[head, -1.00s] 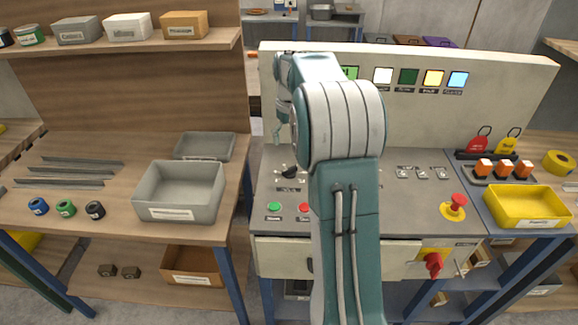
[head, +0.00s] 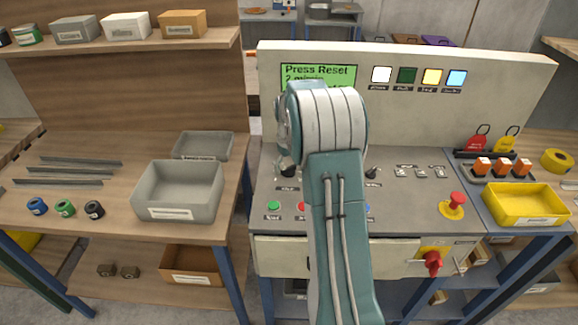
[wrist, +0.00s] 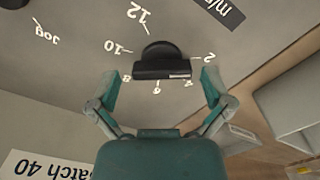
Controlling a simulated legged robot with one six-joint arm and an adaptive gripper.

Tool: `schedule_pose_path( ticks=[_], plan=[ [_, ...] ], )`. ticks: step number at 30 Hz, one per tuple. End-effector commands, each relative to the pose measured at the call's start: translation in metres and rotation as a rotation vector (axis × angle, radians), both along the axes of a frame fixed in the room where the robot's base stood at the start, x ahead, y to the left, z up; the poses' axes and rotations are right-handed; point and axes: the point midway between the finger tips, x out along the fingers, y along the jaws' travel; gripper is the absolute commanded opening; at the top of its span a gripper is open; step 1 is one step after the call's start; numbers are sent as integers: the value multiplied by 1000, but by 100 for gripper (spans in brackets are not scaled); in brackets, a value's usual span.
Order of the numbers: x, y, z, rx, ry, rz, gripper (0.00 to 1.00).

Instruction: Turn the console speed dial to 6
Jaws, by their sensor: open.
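The black speed dial (wrist: 160,60) is in the upper middle of the wrist view, with white numbers from 2 to 12 around it, upside down. A small pale mark shows at the right of its bar; I cannot tell surely which number it points to. My gripper (wrist: 162,84) is open, with one finger on each side of the dial and no clear contact. In the head view my arm hides most of the gripper and the dial. The console (head: 410,205) has a green screen (head: 320,72) that reads "Press Reset" and "2 m/min", with its lower part covered.
Near the arm are a green button (head: 274,205), another black knob (head: 372,172) and several small switches (head: 421,172). A red emergency button (head: 457,199) is at the right. A yellow bin (head: 522,222) and a grey bin (head: 180,214) flank the console.

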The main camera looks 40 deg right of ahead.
Motion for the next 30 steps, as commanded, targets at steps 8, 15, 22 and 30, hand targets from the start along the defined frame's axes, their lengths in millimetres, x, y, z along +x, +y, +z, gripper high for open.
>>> schedule_pose_path(
  ticks=[8,15,22,30],
  plan=[
    [0,0,0,0,0,0,60],
    [0,0,-1,1,2,0,27],
    [0,0,-2,2,4,-26,27],
    [-1,0,-3,2,6,-166,26]
  ],
)
